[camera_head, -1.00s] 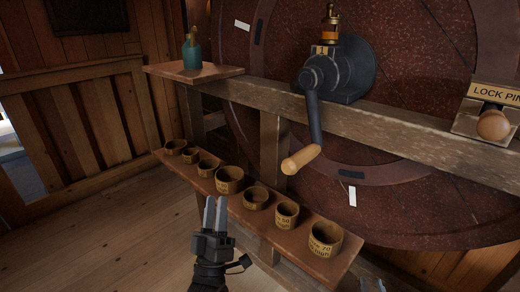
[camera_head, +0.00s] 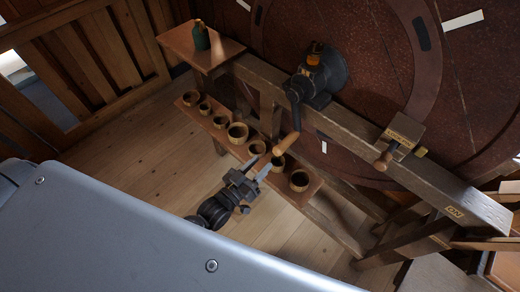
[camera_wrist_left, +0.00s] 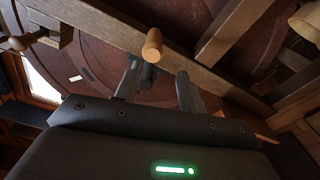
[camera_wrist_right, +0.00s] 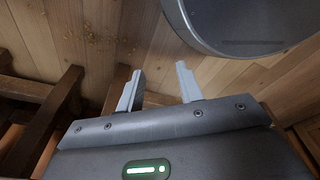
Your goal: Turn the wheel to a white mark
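The large red-brown wheel (camera_head: 385,75) stands at the back right. Its black crank (camera_head: 294,112) hangs down and ends in a wooden handle (camera_head: 287,142). White marks show on the wheel at the lower rim (camera_head: 323,147), top left (camera_head: 243,5) and upper right (camera_head: 463,21). My left gripper (camera_head: 265,160) is open and empty just short of the handle. In the left wrist view the handle (camera_wrist_left: 152,46) appears ahead of the open fingers (camera_wrist_left: 158,66), apparently not gripped. My right gripper (camera_wrist_right: 160,69) is open and empty over the floor, outside the head view.
A lock pin block (camera_head: 405,129) with a wooden knob (camera_head: 383,160) sits on the beam (camera_head: 350,120). Several small bowls (camera_head: 237,133) stand on the low shelf (camera_head: 300,205) below the crank. A green bottle (camera_head: 201,36) stands on the side ledge (camera_head: 185,40).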

